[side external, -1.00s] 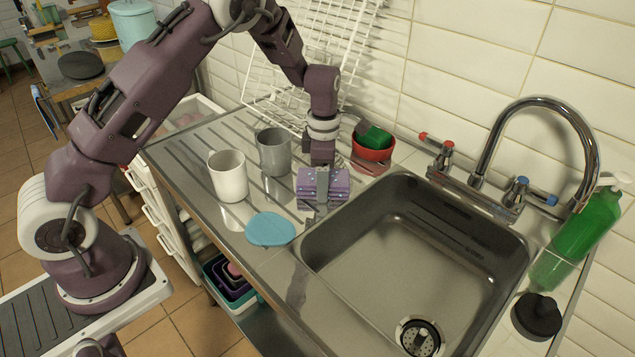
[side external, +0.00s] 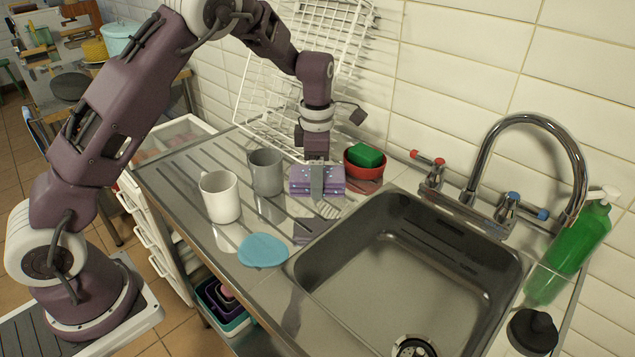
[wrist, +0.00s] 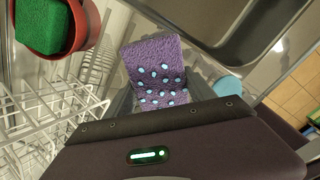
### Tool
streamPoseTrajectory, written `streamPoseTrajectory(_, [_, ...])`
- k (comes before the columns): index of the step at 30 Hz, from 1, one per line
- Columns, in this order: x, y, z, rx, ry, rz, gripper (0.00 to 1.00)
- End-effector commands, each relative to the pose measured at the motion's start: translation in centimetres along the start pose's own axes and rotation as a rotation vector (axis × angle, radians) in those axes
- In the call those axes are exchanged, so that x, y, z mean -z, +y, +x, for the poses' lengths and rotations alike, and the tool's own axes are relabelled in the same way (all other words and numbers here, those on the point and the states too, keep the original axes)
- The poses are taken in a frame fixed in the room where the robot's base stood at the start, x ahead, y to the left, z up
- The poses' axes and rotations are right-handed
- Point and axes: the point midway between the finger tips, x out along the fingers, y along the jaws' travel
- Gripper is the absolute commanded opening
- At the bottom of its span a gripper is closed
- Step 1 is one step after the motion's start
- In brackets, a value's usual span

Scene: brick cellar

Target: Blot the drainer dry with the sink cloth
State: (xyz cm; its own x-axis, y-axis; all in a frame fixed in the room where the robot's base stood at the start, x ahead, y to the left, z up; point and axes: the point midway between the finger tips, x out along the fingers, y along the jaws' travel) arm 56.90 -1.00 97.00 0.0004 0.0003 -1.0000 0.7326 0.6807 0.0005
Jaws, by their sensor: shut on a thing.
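The sink cloth (side external: 335,173) is a folded purple cloth with pale dots. My gripper (side external: 317,180) is shut on it, one grey finger across its near face. The cloth hangs a little above the steel drainer (side external: 180,180), with a dark reflection below it. In the wrist view the cloth (wrist: 155,65) sticks out between the fingers, its dotted face showing. The drainer is ridged and shiny; I cannot tell where it is wet.
A white mug (side external: 220,198), a grey mug (side external: 266,172) and a flat light-blue piece (side external: 263,250) stand on the drainer. A red bowl (side external: 363,170) with a green sponge (side external: 366,155) is right of the cloth. A white wire rack (side external: 290,85) leans behind; the sink (side external: 420,260) is to the right.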

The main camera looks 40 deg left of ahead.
Motion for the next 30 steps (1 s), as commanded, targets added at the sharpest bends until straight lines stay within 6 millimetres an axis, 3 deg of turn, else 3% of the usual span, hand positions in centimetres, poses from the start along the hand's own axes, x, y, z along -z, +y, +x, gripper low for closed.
streamPoseTrajectory(11, [0.0,0.0,-2.0,0.0,0.0,-0.001,0.31])
streamPoseTrajectory(27, [0.0,-0.1,-2.0,0.001,0.0,0.001,0.31])
streamPoseTrajectory(30, [0.7,-0.8,-1.8,0.003,0.0,0.035,0.31])
